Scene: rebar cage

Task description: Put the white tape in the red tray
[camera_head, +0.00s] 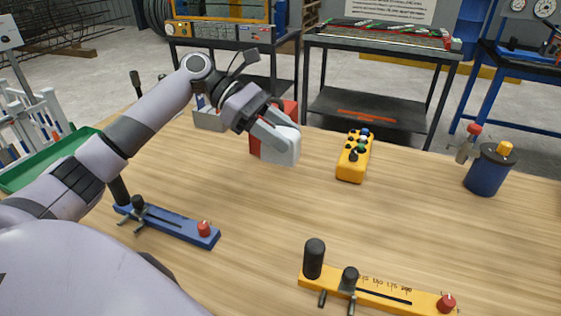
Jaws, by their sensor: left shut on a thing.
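My left gripper (276,137) reaches in from the left and is shut on the white tape (285,152), a whitish block-like shape partly covered by the fingers. A red thing, which looks like the red tray (255,147), shows behind and beside the gripper near the table's far edge. Much of it is hidden by my gripper and the tape. I cannot tell whether the tape is above it, inside it or in front of it. My right gripper is not in view.
A green tray (22,178) lies at the left, and a grey tray (207,121) stands behind my arm. A yellow button box (354,157), a blue canister (487,172), a blue fixture (170,224) and a yellow fixture (385,293) stand on the table. The table's middle is clear.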

